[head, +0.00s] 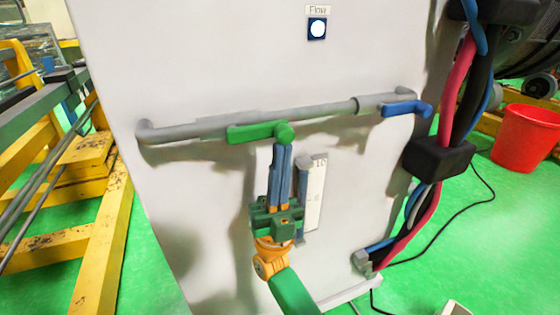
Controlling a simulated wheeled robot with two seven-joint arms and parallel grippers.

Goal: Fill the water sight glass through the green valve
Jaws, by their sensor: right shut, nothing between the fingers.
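The green valve (258,132) sits on the grey horizontal pipe on the white panel, with its handle pointing left, roughly along the pipe. My right gripper (283,147) is shut and empty, with its blue fingers pointing up. Its tips are just below the valve's right, pivot end; I cannot tell whether they touch it. The water sight glass (303,185) is a narrow upright tube beside a white scale plate (316,192), just right of my gripper and partly hidden by it. Its water level cannot be made out. My left gripper is not in view.
A blue valve handle (405,108) is at the pipe's right end. A Flow label with a round indicator (317,29) is above. Thick red, black and blue cables (458,100) run down the panel's right edge. A red bucket (525,138) and yellow frames (110,230) stand on the green floor.

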